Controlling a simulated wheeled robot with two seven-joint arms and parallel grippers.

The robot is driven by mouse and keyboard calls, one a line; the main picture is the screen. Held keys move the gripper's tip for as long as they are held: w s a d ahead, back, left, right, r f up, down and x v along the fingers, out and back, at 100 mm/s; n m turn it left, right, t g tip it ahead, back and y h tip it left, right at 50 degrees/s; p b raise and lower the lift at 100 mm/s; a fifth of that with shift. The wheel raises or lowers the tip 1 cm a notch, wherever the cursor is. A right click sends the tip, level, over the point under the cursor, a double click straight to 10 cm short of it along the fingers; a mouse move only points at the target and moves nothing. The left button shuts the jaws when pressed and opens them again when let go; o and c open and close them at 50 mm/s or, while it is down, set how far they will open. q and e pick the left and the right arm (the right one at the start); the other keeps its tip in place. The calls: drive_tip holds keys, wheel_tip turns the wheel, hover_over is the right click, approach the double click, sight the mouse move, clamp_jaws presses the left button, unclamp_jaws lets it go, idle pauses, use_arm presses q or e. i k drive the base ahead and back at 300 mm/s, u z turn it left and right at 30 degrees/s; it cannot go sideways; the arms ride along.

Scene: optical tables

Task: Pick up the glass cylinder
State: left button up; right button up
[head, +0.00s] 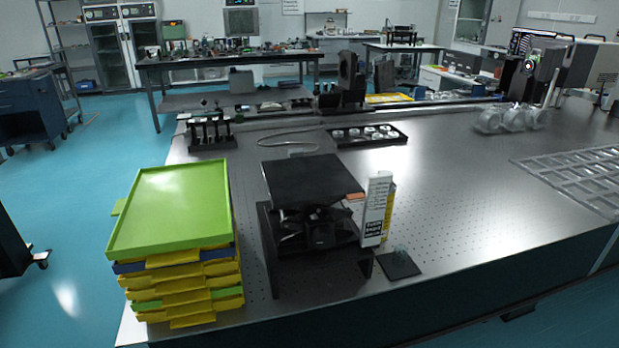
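A small, clear, faint object that looks like the glass cylinder (400,252) stands at the back edge of a black square pad (402,268). The pad lies near the front edge of the optical table (460,235). The cylinder is small and see-through, so its exact outline is hard to tell. Neither of my grippers shows in the head view.
A white box (377,208) stands upright just left of the pad, beside a black lab jack (312,182). Stacked trays, green on top (172,205), fill the front left corner. Clear glassware (490,121) and a grey grid frame (580,172) lie right. The table's middle right is clear.

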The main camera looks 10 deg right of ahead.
sight(400, 253)
drive_tip(key=u, duration=2.7)
drive_tip(key=k, duration=0.55)
drive_tip(key=z, duration=2.1)
